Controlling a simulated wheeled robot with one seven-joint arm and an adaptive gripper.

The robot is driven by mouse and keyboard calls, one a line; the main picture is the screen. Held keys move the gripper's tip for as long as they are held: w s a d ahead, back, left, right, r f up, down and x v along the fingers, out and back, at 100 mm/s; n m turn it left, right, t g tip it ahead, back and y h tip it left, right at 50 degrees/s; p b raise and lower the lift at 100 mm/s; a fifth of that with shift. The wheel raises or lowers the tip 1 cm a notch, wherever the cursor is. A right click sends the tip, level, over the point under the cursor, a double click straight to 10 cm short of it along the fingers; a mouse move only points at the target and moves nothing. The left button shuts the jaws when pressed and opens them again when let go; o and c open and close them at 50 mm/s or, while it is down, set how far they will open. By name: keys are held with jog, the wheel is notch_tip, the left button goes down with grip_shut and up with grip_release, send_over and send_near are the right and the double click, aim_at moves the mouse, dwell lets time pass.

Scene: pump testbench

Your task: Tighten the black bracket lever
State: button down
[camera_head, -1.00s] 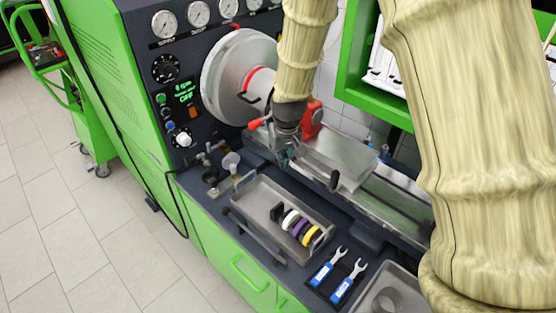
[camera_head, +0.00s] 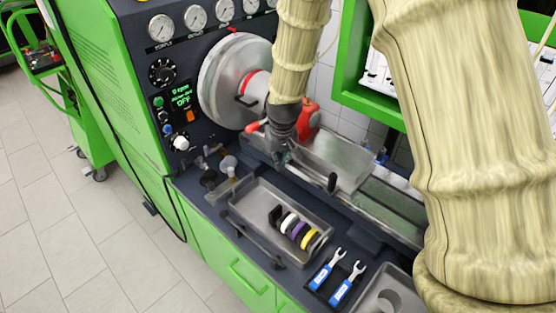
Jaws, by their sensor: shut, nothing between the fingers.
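A short black lever (camera_head: 332,183) stands up at the front edge of the bench's metal bed, right of my gripper. I cannot tell for sure which of the two is the bracket lever. My gripper (camera_head: 281,157) points down over the left part of the bed, next to a red-tipped handle (camera_head: 253,127). It is shut and empty, apart from the black lever on its right. My wrist hides what lies behind it.
A grey tray (camera_head: 246,207) with several coloured rings stands in front of the bed. Two blue wrenches (camera_head: 321,275) lie to its right. A red part (camera_head: 309,120) stands just behind my gripper. Gauges and a lit control panel (camera_head: 180,98) are at the left.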

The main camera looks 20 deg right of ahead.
dwell(0.4)
notch_tip(320, 180, up, 10)
jog(key=s+p, duration=0.2)
jog(key=p, duration=0.5)
jog(key=shift+f, duration=0.1)
dwell(0.3)
